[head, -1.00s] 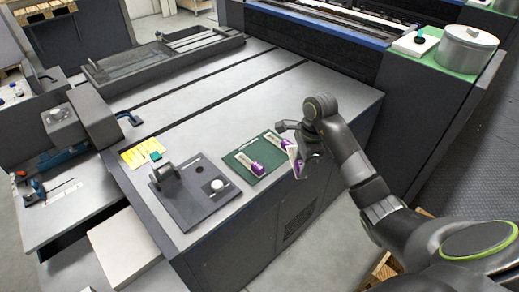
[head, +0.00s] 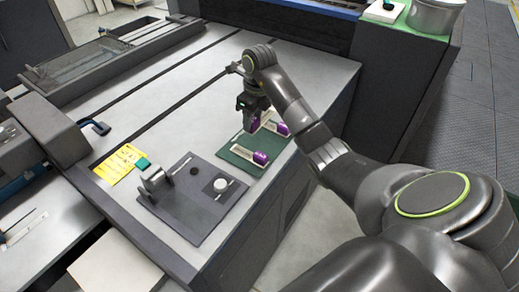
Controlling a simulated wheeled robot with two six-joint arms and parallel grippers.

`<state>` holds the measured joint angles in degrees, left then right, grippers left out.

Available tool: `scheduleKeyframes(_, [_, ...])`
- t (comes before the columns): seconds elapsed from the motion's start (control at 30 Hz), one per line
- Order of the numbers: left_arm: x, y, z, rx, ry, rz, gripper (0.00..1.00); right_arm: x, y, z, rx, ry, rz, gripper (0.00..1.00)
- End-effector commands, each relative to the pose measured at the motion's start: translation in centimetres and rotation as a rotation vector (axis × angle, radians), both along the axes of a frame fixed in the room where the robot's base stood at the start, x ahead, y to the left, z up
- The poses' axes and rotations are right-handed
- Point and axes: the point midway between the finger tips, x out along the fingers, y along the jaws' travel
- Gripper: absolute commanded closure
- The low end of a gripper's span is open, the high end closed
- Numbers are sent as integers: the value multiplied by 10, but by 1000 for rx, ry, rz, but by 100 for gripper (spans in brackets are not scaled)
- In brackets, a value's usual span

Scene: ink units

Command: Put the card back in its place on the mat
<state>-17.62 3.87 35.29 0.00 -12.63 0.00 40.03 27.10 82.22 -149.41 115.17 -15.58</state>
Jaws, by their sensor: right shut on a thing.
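The green mat (head: 276,146) lies on the grey worktop near its right edge. One white and purple piece (head: 246,151) lies on its near left part, and another (head: 281,128) shows towards its far right part. My right gripper (head: 251,107) is above the far left part of the mat, fingers pointing down. It is shut on a purple and white card (head: 256,122), held roughly upright. The gripper hides part of the card, and I cannot tell whether its lower edge touches the mat. My left gripper is out of view.
A dark plate (head: 190,215) with a small stand and a white round knob lies left of the mat. The worktop behind the mat is clear.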

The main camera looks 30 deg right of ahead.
Motion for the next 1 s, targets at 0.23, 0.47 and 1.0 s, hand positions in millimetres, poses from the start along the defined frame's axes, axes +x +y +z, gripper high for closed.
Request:
scheduleKeyframes(0.23, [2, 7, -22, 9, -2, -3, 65, 1, 0, -21, 2, 0, -22, 86])
scheduleKeyframes(0.47, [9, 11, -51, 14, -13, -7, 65, 1, 0, -53, 2, 0, -20, 86])
scheduleKeyframes(1.0, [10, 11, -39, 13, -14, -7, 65, 1, 0, -100, 2, 0, -20, 86])
